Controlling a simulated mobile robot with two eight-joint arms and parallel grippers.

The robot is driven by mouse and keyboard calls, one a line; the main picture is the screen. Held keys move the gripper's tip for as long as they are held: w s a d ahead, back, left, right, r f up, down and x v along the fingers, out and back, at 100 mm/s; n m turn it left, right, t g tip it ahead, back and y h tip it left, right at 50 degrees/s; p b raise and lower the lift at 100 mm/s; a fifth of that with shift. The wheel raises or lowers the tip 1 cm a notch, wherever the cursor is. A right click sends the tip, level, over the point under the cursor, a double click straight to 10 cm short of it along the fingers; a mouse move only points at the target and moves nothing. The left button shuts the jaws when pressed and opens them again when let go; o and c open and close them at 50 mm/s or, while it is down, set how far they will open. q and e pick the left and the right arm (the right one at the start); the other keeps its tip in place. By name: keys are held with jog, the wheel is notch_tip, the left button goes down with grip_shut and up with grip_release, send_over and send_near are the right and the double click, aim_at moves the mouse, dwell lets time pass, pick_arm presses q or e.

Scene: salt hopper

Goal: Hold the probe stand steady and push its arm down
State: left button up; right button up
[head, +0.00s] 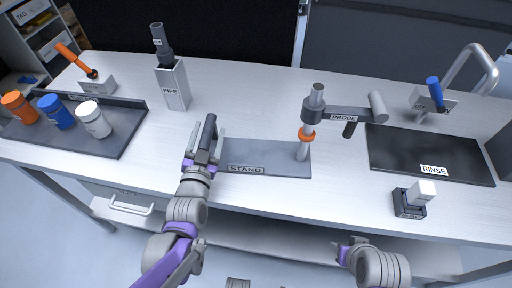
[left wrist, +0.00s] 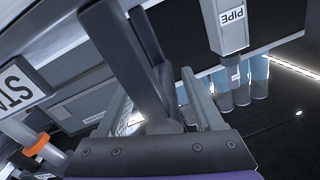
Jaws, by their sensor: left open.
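The probe stand has a flat grey base (head: 275,158) labelled STAND, an upright post (head: 303,150) with an orange collar (head: 306,135), and a grey arm (head: 365,113) labelled PROBE reaching out to the right, raised above the base. A dark handle (head: 209,130) rises at the base's left end. My left gripper (head: 204,148) is open at this handle. In the left wrist view the dark handle (left wrist: 130,65) appears between the fingers; contact is unclear. My right gripper (head: 345,250) is low at the front, below the table edge; its fingers are mostly hidden.
A dark RINSE tray (head: 430,150) lies to the right, with a small block holder (head: 410,205) in front and a tap (head: 470,70) behind. The PIPE holder (head: 173,88) stands behind my left gripper. A rack (head: 115,140) with orange, blue and white jars is at left.

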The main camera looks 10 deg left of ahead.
pick_arm(q)
jog(key=s, duration=1.1)
jog(key=shift+d, duration=0.4)
jog(key=shift+w+d, duration=0.15)
jog(key=d+g+p, duration=0.1)
jog(key=g+p, duration=0.1)
jog(key=d+f+g+h+p, duration=0.1)
jog(key=g, duration=0.1)
jog(key=f+g+h+p, duration=0.1)
jog(key=g+p, duration=0.1)
jog(key=shift+s+d+f+n+p, duration=0.2)
jog(key=shift+s+d+n+p, duration=0.1)
jog(key=shift+s+d, duration=0.1)
jog(key=s+n+g+p, duration=0.2)
jog(key=s+g+p, duration=0.1)
jog(key=s+g, duration=0.3)
jog(key=shift+s+a+g+p, duration=0.25)
jog(key=shift+g+p, duration=0.05)
jog(key=shift+p, duration=0.05)
